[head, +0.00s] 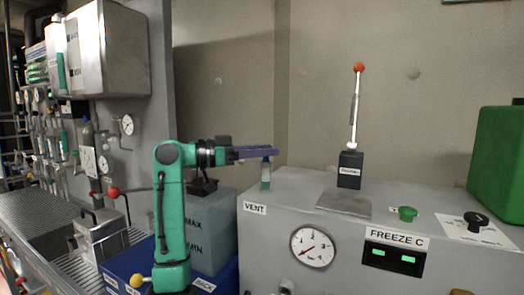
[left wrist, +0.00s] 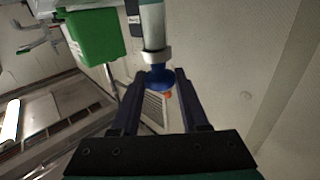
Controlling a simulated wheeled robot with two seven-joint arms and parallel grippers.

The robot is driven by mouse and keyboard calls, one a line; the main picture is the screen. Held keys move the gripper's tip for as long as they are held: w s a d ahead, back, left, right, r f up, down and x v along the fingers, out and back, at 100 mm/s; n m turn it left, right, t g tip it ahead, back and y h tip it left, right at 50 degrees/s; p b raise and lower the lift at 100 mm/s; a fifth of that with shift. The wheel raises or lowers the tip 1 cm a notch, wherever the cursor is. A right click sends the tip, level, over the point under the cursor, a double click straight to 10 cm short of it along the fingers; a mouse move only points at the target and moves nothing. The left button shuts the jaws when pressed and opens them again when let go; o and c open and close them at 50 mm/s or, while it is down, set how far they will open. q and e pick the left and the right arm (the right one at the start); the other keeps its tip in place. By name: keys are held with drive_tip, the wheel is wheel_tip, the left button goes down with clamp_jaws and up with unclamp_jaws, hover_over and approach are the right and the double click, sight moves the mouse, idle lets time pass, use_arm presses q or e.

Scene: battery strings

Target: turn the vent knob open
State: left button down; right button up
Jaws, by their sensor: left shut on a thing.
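My left gripper (head: 272,152) reaches in from the left, over the left end of the grey cabinet (head: 340,235). In the left wrist view its two dark fingers (left wrist: 161,76) stand either side of the blue vent knob (left wrist: 160,82) and are shut on it. The knob sits at the end of a pale cylindrical stem (left wrist: 152,28) with a white collar. In the head view the stem (head: 265,178) shows below the fingers, above the VENT label (head: 255,208); the fingers hide the knob. The knob's turn angle cannot be told. My right gripper is not in view.
A black-based lever with a red ball (head: 359,68) stands upright on the cabinet. Right of it are a green button (head: 406,213), a black rotary switch (head: 476,221) and a green box (head: 497,150). A round gauge (head: 313,247) and FREEZE C display (head: 394,257) are on the front.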

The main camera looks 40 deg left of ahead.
use_arm(q)
drive_tip(key=shift+w+d+f, duration=0.15)
drive_tip(key=shift+f, duration=0.15)
drive_tip(key=shift+c, duration=2.2)
unclamp_jaws()
drive_tip(key=shift+w+d, duration=0.1)
drive_tip(key=shift+w, duration=0.2)
drive_tip(key=b+v, duration=0.4)
drive_tip(key=v, duration=1)
drive_tip(key=shift+s, duration=0.2)
